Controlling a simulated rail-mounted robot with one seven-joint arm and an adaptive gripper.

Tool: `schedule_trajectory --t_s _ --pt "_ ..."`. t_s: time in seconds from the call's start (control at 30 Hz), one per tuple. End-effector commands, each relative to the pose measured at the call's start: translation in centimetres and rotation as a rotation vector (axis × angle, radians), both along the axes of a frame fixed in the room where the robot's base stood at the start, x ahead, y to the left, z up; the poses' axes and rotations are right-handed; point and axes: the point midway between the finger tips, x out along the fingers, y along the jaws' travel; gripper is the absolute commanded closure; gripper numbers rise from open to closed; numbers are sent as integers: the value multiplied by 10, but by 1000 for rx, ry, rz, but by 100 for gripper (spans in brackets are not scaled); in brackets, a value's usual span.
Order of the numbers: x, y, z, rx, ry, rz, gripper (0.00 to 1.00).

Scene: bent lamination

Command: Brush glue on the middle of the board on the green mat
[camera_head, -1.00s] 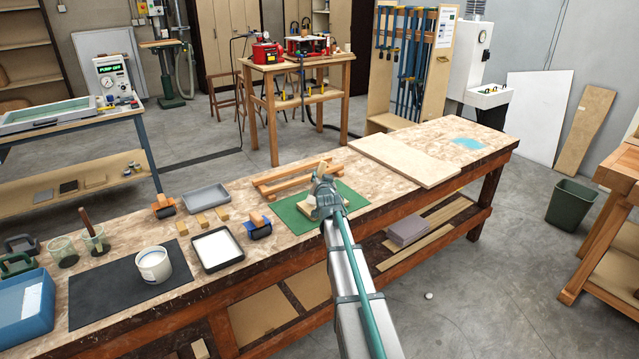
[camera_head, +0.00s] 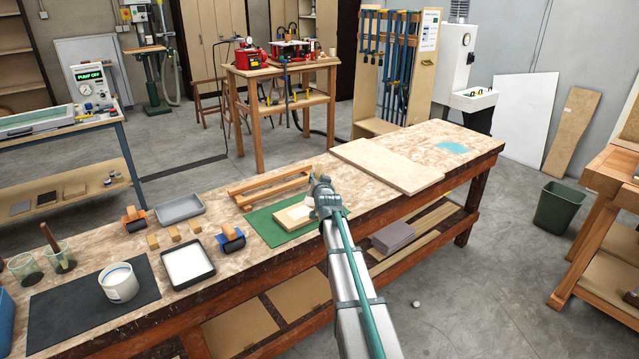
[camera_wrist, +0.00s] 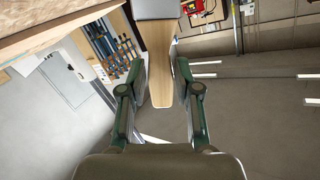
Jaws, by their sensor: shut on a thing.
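The green mat (camera_head: 262,224) lies on the long workbench in the head view. A light wooden board (camera_head: 290,218) lies on it, with a paler area on top. My gripper (camera_head: 321,190) is over the right part of the mat, at the board's right end, and partly hides both. In the wrist view my gripper (camera_wrist: 162,82) is shut on the wooden handle of a brush (camera_wrist: 159,45), with a grey band at the top edge. The brush's tip is out of the wrist view and hard to make out in the head view. I cannot tell whether it touches the board.
Wooden bars (camera_head: 268,185) lie just behind the mat, and a large pale panel (camera_head: 388,165) lies to the right. The bench's right end is mostly clear.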

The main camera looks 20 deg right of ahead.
Motion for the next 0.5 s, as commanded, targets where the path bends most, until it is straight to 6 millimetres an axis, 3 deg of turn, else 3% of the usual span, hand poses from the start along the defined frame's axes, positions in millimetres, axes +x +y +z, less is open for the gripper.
schedule_trajectory --t_s 0.1,0.5 --pt "0 0 25 -1 -4 0 100" --pt "0 1 57 -1 -1 0 100"
